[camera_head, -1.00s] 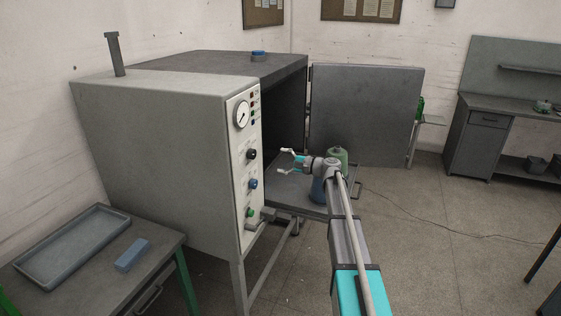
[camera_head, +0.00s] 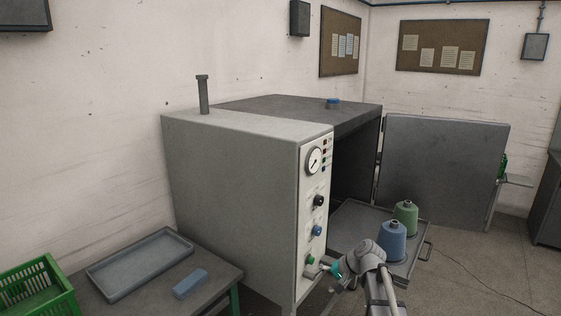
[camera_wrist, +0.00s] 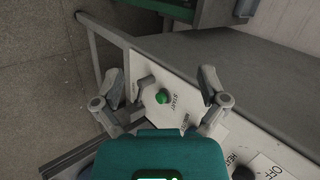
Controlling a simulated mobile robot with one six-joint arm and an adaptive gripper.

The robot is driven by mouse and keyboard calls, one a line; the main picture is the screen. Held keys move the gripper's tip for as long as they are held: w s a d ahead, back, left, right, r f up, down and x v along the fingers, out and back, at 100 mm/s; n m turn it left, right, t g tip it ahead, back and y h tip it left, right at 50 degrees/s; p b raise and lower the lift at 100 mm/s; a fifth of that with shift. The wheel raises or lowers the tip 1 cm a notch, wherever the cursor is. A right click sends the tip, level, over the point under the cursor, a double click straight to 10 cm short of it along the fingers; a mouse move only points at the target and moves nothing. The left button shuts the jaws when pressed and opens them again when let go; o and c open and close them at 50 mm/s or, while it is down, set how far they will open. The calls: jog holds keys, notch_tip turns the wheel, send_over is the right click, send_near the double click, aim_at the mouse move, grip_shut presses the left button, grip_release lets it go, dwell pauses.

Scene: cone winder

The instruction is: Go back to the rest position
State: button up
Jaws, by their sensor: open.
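My gripper (camera_head: 316,267) is open and empty, low in front of the oven's control panel (camera_head: 316,190). In the wrist view my gripper (camera_wrist: 160,85) has its two fingers spread, with the green START button (camera_wrist: 162,96) showing between them. I cannot tell whether anything touches the button. In the head view the button (camera_head: 311,260) is at the panel's lower end, beside the fingers. A blue cone (camera_head: 392,243) and a green cone (camera_head: 405,218) stand upright on the oven's pulled-out tray (camera_head: 350,217), to the right of my gripper.
The grey oven (camera_head: 230,190) has its door (camera_head: 445,170) swung open to the right. A side table (camera_head: 215,290) at lower left bears a shallow grey tray (camera_head: 140,262) and a blue block (camera_head: 190,283). A green crate (camera_head: 38,290) is at far left. Floor at right is open.

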jog(key=s+d+f+n+g+h, duration=0.1)
jog(key=s+h, duration=0.3)
jog(key=s, duration=0.5)
jog(key=s+d+f+n+g+h, duration=0.2)
jog(key=s+f+n+h, duration=0.1)
jog(key=s, duration=0.6)
jog(key=shift+f+n+h, duration=0.3)
jog(key=shift+f+h, duration=0.15)
jog(key=shift+h, duration=0.05)
jog(key=shift+d, duration=0.1)
